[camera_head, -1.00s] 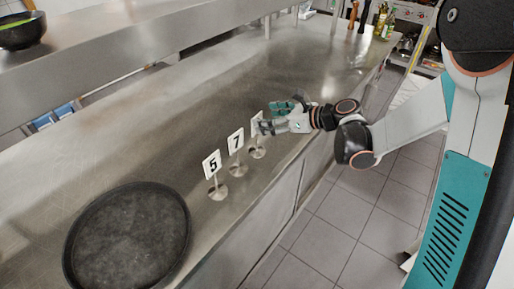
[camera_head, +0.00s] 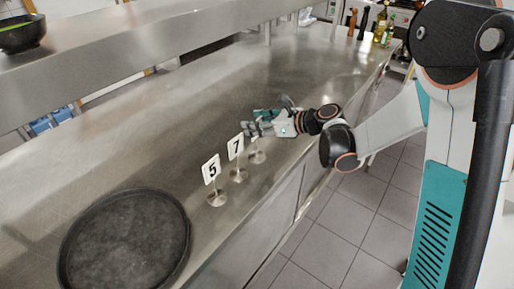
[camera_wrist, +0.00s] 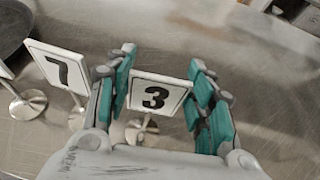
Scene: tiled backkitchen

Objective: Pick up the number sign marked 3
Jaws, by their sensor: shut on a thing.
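The number sign marked 3 (camera_wrist: 157,95) stands between the two teal-padded fingers of my gripper (camera_wrist: 160,88) in the wrist view. Its white card faces the camera, and its round metal base (camera_wrist: 142,132) shows below on the counter. In the head view my gripper (camera_head: 262,124) is at the far end of the sign row, and its fingers hide the sign's card; the base (camera_head: 257,157) shows beneath. My gripper is shut on this sign, near its card. Whether the base touches the counter is hard to tell.
Sign 7 (camera_head: 236,147) stands close beside it, and sign 5 (camera_head: 211,170) is nearer the camera. A large dark round pan (camera_head: 125,245) lies on the steel counter (camera_head: 150,120). A raised shelf (camera_head: 140,40) runs along the back. Bottles (camera_head: 381,25) stand at the far end.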

